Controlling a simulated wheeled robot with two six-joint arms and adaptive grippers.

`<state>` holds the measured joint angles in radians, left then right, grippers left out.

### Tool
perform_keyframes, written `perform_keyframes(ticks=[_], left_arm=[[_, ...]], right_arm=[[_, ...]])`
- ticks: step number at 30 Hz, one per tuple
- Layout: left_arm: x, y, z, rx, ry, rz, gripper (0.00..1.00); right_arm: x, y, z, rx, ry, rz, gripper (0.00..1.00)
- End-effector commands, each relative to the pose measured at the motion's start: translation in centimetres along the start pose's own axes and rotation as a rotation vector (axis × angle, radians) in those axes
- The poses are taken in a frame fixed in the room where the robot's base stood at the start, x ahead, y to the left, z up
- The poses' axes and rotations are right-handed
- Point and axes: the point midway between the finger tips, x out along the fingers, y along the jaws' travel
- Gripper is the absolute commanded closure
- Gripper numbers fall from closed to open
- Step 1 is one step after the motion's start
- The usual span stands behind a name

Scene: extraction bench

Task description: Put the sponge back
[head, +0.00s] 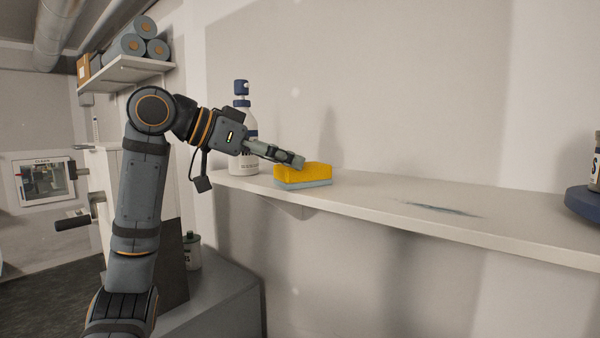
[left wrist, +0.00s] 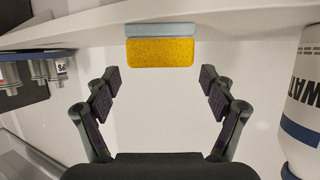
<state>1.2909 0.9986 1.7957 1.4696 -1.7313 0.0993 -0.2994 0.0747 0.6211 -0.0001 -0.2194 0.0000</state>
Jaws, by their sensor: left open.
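The sponge (head: 302,173), yellow on top with a pale blue-grey underside, lies flat on the white shelf (head: 365,192). My left gripper (head: 296,161) reaches in from the left at the sponge's near left end. In the left wrist view the sponge (left wrist: 160,52) is ahead of the open fingers (left wrist: 160,85), roughly centred between them, with nothing held. My right gripper does not show in either view.
A white bottle with a blue cap (head: 243,140) stands on the shelf just behind my left gripper; its label shows in the left wrist view (left wrist: 303,105). A dark smear (head: 440,210) marks the shelf to the right. A jar (head: 595,165) on a blue round base is at the right edge.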

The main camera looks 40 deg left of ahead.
Motion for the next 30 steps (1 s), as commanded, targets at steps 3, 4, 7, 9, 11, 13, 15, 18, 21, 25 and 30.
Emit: perform_keyframes(ticks=[3,4,7,9,11,13,15,18,21,25,30], left_arm=[[-3.0,-0.1,0.1,0.0,0.005,-0.003,0.17],[-3.6,-0.1,0.1,0.0,0.004,-0.003,0.17],[-5.5,0.0,0.0,0.0,0.004,-0.002,0.17],[-6.3,0.0,0.0,0.0,0.003,-0.001,0.17],[-6.8,0.0,0.0,0.0,0.002,0.0,0.17],[-7.1,0.0,0.0,0.0,0.001,0.0,0.17],[-7.2,0.0,0.0,0.0,0.001,0.0,0.17],[-7.2,0.0,0.0,0.0,0.0,0.0,0.17],[-7.1,0.0,0.0,0.0,0.0,0.0,0.17],[-7.1,0.0,0.0,0.0,0.0,0.0,0.17],[-7.1,0.0,0.0,0.0,0.001,0.0,0.17]], right_arm=[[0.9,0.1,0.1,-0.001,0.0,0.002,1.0],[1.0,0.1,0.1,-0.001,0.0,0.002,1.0],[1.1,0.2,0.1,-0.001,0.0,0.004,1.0],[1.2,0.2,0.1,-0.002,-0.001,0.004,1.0],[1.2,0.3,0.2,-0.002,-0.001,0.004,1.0],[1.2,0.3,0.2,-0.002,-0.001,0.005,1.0],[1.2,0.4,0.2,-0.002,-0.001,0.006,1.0],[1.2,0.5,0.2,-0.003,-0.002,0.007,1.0],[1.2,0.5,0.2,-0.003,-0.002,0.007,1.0],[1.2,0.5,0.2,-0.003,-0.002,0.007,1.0],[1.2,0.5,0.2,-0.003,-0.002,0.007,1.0]])
